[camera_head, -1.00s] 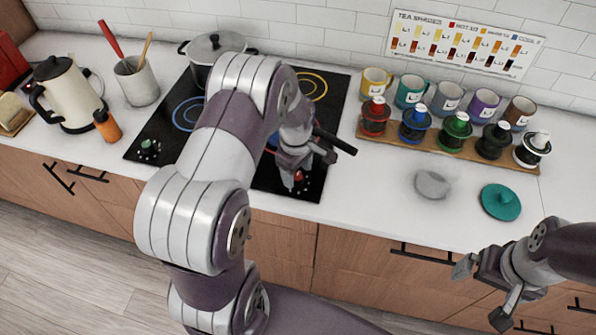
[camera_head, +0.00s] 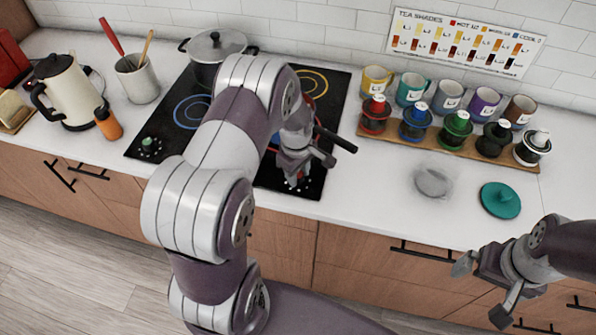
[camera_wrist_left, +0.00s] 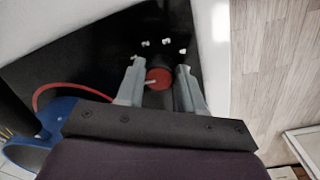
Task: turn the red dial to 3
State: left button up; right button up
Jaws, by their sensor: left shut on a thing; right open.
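The red dial (camera_wrist_left: 158,78) is on the black cooktop near its front edge, with a pale pointer line on its top. Several small white marks lie around its far side in the left wrist view. My left gripper (camera_wrist_left: 160,83) is shut on the dial, one finger on each side of it. In the head view my left gripper (camera_head: 297,178) is at the cooktop's front right corner and hides most of the dial. My right gripper (camera_head: 486,290) is open and empty in front of the counter at the lower right.
A green dial (camera_head: 149,146) is at the cooktop's (camera_head: 309,194) front left. A pan with a dark handle (camera_head: 336,139) is close to my left gripper. A lidded pot (camera_head: 213,52) stands behind.

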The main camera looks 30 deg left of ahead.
pick_arm(q)
jog(key=m, duration=0.5)
jog(key=shift+m, duration=0.4)
jog(key=m, duration=0.6)
jog(key=shift+a, duration=0.1)
jog(key=m+b, duration=0.1)
jog(key=m, duration=0.4)
jog(key=shift+m, duration=0.3)
jog(key=m, duration=0.5)
jog(key=shift+w+m+g, duration=0.15)
jog(key=shift+m+g, duration=0.15)
jog(key=o, duration=1)
jog(key=shift+o, duration=0.2)
jog(key=shift+r, duration=0.1)
